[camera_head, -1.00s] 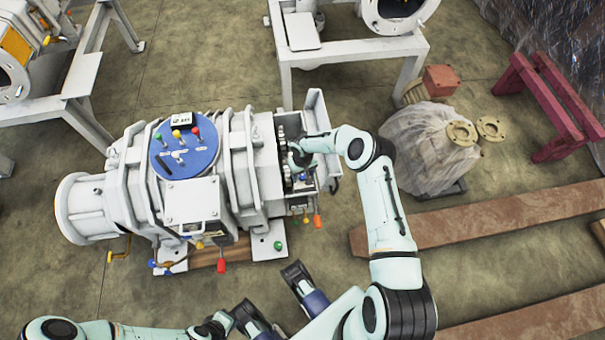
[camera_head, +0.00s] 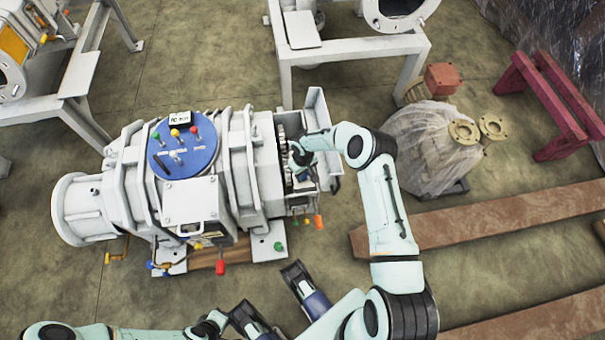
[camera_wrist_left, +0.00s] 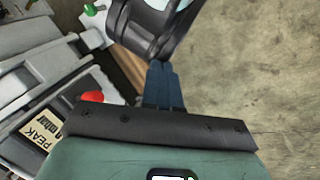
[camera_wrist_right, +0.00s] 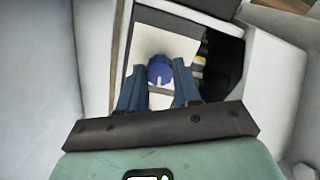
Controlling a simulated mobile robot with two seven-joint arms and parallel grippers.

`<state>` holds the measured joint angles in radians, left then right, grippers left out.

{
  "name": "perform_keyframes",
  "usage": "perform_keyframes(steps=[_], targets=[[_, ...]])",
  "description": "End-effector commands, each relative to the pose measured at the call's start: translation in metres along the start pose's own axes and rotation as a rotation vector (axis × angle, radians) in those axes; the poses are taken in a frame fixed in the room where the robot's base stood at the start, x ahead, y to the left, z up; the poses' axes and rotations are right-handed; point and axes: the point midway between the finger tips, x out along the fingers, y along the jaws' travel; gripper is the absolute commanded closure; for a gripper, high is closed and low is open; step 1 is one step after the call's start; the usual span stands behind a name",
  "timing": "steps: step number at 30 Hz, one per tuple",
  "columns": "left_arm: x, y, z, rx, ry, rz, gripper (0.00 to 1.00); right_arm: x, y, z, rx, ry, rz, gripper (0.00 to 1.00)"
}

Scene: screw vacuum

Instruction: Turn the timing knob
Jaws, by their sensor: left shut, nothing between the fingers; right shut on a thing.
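The vacuum machine (camera_head: 233,188) lies on the floor left of centre in the head view, with an open box at its right end. The blue timing knob (camera_wrist_right: 159,70) shows in the right wrist view, with a pale mark on its face, against a white panel (camera_wrist_right: 181,47). My right gripper (camera_wrist_right: 158,84) has its blue fingers on either side of the knob and is shut on it. In the head view this gripper (camera_head: 302,172) is inside the box and its own wrist partly covers it. My left gripper (camera_wrist_left: 164,72) is shut and empty, its fingers together beside the machine.
White box walls (camera_wrist_right: 270,75) stand close around my right gripper. A blue round panel (camera_head: 183,148) with coloured levers is on top of the machine. A red lever (camera_head: 220,268) sticks out at its front. Wooden beams (camera_head: 480,222) lie right of my right arm.

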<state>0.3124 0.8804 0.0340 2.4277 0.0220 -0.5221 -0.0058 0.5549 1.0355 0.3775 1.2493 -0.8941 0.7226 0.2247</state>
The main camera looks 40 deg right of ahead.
Motion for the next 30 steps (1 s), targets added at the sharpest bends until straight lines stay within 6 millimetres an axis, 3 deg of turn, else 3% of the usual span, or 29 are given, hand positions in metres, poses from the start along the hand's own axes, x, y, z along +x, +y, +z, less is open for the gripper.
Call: perform_keyframes(steps=[9, 19, 30], targets=[[0.025, -0.009, -0.036, -0.008, 0.1, -0.006, 1.0, 0.002, 0.0, 0.0, -0.296, -0.002, 0.001, 0.98], [0.037, -0.015, -0.061, -0.013, 0.171, -0.011, 1.0, 0.001, 0.0, 0.0, -0.585, -0.001, 0.001, 0.98], [0.049, -0.027, -0.046, -0.026, 0.121, -0.031, 1.0, 0.0, 0.0, 0.001, -0.786, -0.002, 0.001, 0.98]])
